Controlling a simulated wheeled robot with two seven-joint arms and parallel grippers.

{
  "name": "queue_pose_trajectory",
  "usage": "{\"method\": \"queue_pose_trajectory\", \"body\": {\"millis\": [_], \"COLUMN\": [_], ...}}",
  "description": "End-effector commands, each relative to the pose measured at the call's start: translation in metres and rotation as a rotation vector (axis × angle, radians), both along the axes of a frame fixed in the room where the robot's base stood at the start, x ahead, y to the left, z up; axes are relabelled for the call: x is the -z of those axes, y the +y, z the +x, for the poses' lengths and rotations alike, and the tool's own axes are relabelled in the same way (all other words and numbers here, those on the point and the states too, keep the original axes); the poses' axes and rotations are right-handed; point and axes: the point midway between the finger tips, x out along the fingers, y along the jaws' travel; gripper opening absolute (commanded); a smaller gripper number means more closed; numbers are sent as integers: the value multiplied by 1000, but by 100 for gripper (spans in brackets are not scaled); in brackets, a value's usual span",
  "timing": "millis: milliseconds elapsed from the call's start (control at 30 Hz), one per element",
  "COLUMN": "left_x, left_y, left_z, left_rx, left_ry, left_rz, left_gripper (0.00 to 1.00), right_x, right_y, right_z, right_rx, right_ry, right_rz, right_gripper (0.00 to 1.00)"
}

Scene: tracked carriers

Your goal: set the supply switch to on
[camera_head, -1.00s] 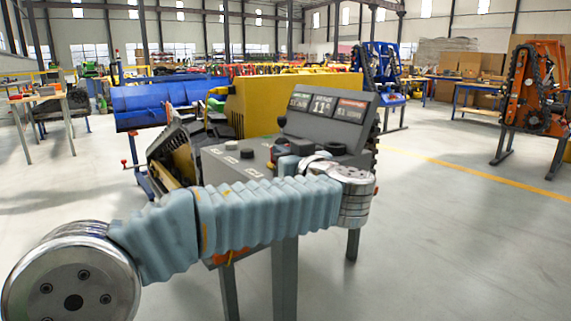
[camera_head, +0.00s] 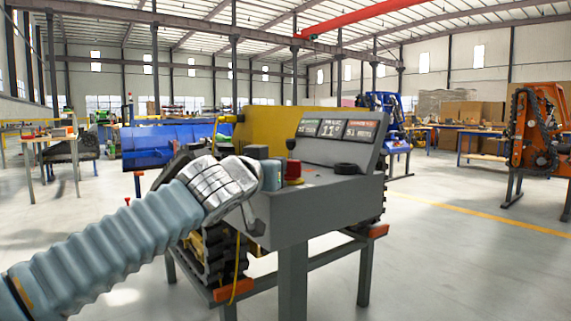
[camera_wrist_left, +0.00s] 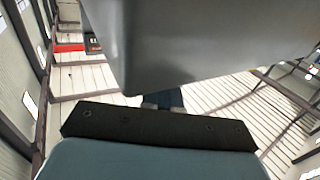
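The grey control console (camera_head: 315,205) stands in the middle of the head view, with a three-part display (camera_head: 340,127) on its sloped back. A red button (camera_head: 293,170) and a round black knob (camera_head: 346,168) show on its top. I cannot make out the supply switch; my left arm covers the console's left part. My left gripper (camera_head: 268,172) is mostly hidden behind my metal wrist, close to the red button. In the left wrist view, a black bar (camera_wrist_left: 155,124) on a light blue body lies below a large grey surface. The fingers are not clear. My right gripper is not in view.
An orange tracked unit (camera_head: 538,130) stands at the right and a blue one (camera_head: 388,115) farther back. The floor right of the console is clear.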

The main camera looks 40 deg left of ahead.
Motion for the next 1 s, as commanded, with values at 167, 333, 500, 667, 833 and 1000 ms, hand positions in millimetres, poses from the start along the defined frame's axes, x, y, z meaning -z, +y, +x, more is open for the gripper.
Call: {"method": "queue_pose_trajectory", "body": {"millis": [167,333,500,667,833,1000], "left_x": [-5,-1,0,1,1,0], "left_y": [3,8,12,15,17,18], "left_z": [1,2,4,5,6,7], "left_rx": [121,128,126,126,127,127], "left_ry": [-4,3,4,4,3,3], "left_rz": [-5,2,1,1,1,3], "left_gripper": [0,0,0,0,0,0], "right_x": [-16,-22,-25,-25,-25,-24], "right_y": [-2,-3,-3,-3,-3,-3], "right_z": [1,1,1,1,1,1], "right_rx": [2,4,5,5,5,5], "right_ry": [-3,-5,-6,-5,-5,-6], "right_rz": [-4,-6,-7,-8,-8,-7], "right_gripper": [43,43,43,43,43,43]}}
